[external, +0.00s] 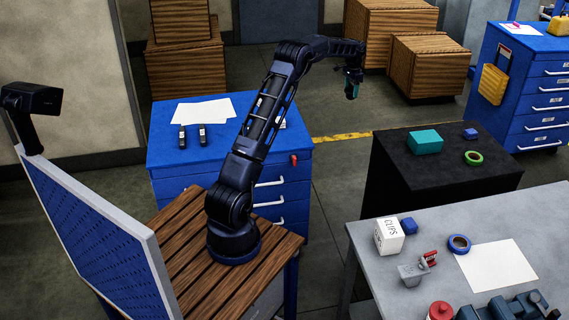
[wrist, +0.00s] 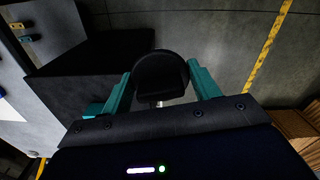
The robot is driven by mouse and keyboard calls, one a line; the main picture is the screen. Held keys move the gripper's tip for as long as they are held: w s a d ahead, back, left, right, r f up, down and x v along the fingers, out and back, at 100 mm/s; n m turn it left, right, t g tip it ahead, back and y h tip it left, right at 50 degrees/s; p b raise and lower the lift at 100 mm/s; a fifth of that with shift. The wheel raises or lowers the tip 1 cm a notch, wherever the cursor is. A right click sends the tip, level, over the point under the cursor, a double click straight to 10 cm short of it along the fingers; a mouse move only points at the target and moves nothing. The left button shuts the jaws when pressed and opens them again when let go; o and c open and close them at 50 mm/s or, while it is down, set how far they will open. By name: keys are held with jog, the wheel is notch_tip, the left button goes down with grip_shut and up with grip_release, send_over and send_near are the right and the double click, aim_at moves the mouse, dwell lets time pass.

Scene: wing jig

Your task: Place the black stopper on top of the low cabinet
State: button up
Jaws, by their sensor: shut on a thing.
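My gripper (external: 352,88) hangs in the air at the end of the outstretched arm, to the left of and above a low black cabinet (external: 394,193). In the wrist view, the two teal fingers of my gripper (wrist: 159,73) are shut on the black stopper (wrist: 160,75), which has a rounded dark head and a short pale metal stem. The stopper is clear of any surface. In the external view it is small and hard to tell from the gripper. The cabinet's top carries a teal box (external: 425,141), a green tape roll (external: 473,158) and a small blue block (external: 470,133).
A grey table (external: 380,277) in front holds a clips box (external: 389,236), a blue tape roll (external: 459,244), paper and tools. A blue drawer cabinet (external: 170,160) stands behind my arm. Wooden crates (external: 430,66) stand at the back. The cabinet top's front middle is bare.

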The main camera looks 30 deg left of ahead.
jog(key=s+a+r+n, duration=0.1)
jog(key=s+a+n, duration=0.2)
jog(key=a, duration=1.3)
jog(key=s+a+n, duration=0.2)
jog(key=s+a, duration=0.2)
jog(key=a, duration=1.1)
jog(key=s+a+r+n, duration=0.1)
jog(key=s+a+n, duration=0.2)
jog(key=a, duration=1.3)
jog(key=n, duration=0.8)
send_over(168, 119)
notch_tip(168, 119, down, 19)
jog(key=shift+s, duration=0.1)
jog(key=shift+f, duration=0.15)
jog(key=o, duration=1.2)
jog(key=shift+c, duration=0.2)
